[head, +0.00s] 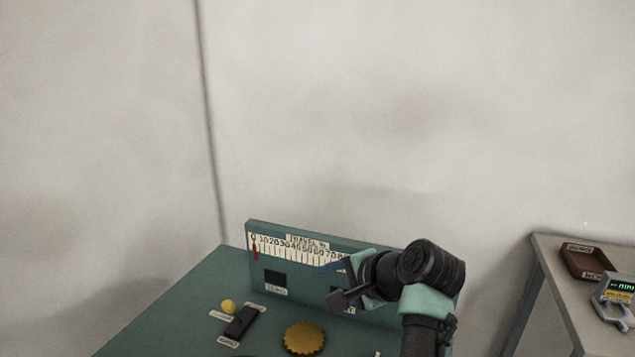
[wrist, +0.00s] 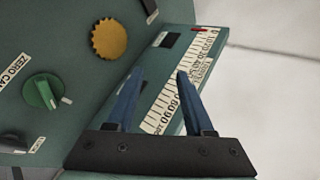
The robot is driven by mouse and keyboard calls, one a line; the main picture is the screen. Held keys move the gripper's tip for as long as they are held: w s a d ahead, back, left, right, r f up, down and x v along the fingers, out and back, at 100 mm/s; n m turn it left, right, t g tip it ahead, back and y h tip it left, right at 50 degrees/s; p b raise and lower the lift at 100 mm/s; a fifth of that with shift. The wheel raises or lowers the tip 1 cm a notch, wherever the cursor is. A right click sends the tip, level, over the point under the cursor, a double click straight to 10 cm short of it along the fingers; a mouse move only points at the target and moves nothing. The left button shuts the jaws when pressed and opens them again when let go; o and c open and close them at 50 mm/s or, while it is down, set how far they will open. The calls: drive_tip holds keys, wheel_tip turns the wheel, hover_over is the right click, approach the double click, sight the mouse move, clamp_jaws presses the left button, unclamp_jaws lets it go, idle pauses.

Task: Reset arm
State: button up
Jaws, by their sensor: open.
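My gripper (wrist: 155,85) shows in the wrist view with two blue fingers apart and nothing between them. It is in front of the upright panel with the white travel scale (wrist: 170,105). In the head view my gripper (head: 335,280) is at the right part of that scale (head: 290,247), and my arm hides the panel's right end. Whether the fingers touch the panel cannot be told.
The green console (head: 170,300) carries a yellow knob (head: 304,338), a black switch (head: 240,322) and a yellow button (head: 228,307). A green knob (wrist: 42,92) shows in the wrist view. At right, a grey table (head: 550,260) holds a brown tray (head: 585,262) and a meter (head: 615,295).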

drive_tip(key=s+r+n+t+h, duration=0.25)
drive_tip(key=r+t, duration=0.25)
drive_tip(key=r, duration=0.7)
drive_tip(key=s+r+n+t+h, duration=0.2)
drive_tip(key=r+n+t, duration=0.25)
drive_tip(key=r, duration=0.75)
drive_tip(key=s+a+r+n+t+h, duration=0.1)
drive_tip(key=s+r+t, duration=0.3)
drive_tip(key=s+r, duration=0.4)
drive_tip(key=s+a+r+n+t, duration=0.1)
drive_tip(key=s+r+n+t, duration=0.2)
drive_tip(key=s, duration=1)
wheel_tip(320, 180, up, 6)
drive_tip(key=shift+a+f+n+t+h, duration=0.3)
drive_tip(key=shift+n+t+h, duration=0.1)
drive_tip(key=shift+t, duration=0.85)
